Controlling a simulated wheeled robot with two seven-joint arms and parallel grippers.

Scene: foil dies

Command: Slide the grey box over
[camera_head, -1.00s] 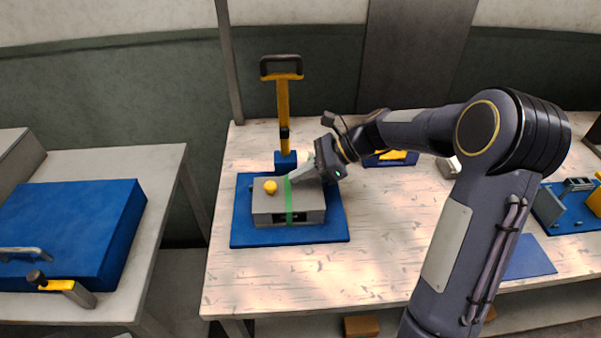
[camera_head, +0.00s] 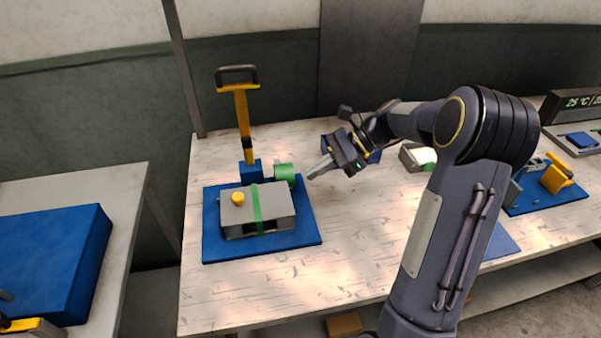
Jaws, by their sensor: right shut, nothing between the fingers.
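The grey box (camera_head: 280,204) sits on a blue mat (camera_head: 262,248) on the work table. It has a green band across its top and front, a yellow knob (camera_head: 238,198) on top, and dark openings in its front. A green round part (camera_head: 285,173) stands just behind its right back corner. My right gripper (camera_head: 312,174) is shut and empty, above the table to the right of the green part, pointing left and apart from the box.
A blue stand with a yellow lever and black handle (camera_head: 241,105) rises behind the box. A blue case (camera_head: 50,260) lies on the left table. A grey block (camera_head: 412,158) and blue fixtures (camera_head: 545,193) are at right. The table's front middle is clear.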

